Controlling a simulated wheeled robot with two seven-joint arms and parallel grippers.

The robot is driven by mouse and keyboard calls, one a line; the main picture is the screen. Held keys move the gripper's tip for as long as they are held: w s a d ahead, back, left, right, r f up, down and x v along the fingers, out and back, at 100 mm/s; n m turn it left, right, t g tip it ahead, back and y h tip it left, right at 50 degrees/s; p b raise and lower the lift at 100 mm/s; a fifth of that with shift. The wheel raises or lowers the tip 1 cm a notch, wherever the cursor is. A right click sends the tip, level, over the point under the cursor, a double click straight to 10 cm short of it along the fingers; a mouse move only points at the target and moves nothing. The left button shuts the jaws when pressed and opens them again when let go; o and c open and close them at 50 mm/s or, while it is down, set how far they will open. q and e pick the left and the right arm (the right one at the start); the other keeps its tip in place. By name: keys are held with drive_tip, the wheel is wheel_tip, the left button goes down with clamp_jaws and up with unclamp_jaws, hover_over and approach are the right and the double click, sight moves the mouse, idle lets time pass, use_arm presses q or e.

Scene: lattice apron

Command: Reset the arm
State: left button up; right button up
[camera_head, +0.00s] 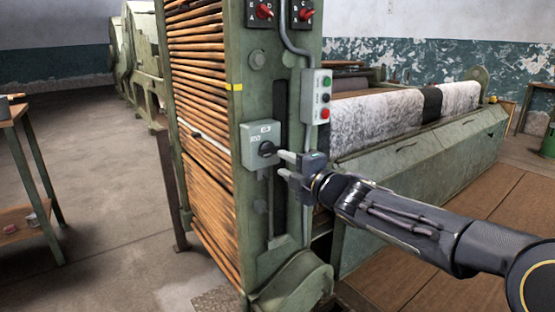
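My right gripper (282,164) comes in from the right at the middle of the view, on a dark arm. Its two light fingers are apart with nothing seen between them. The fingertips point left at a grey switch box (258,156) on the green machine post. I cannot tell whether the fingers touch the box. My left gripper is not in view.
The green machine frame (255,85) carries stacked wooden slats (205,130). A button box (316,97) and red switches (264,11) sit above the gripper. A long machine bed (420,150) lies behind my arm. A wooden table (12,112) stands left; the floor between is clear.

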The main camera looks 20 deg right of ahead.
drive_tip(key=shift+s+d, duration=0.2)
drive_tip(key=shift+s, duration=0.3)
drive_tip(key=s+d+f+m+g+h, duration=0.3)
drive_tip(key=s+d+f+m, duration=0.15)
drive_tip(key=s+m, duration=0.4)
drive_tip(key=s+d+f+m+g+h, duration=0.2)
drive_tip(key=s+d+f+m+h, duration=0.1)
drive_tip(key=s+f+m, duration=0.5)
drive_tip(key=s+a+f+m+g+y, duration=0.25)
drive_tip(key=s+a+f+m, duration=0.2)
drive_tip(key=s, duration=0.55)
drive_tip(key=s+a+f+m+g+y, duration=0.1)
drive_tip(key=s+a+f+m+g, duration=0.3)
drive_tip(key=s, duration=0.6)
wheel_tip(320, 180, up, 34)
drive_tip(key=n+p, duration=0.1)
drive_tip(key=p, duration=3.4)
drive_tip(key=shift+d+r, duration=0.15)
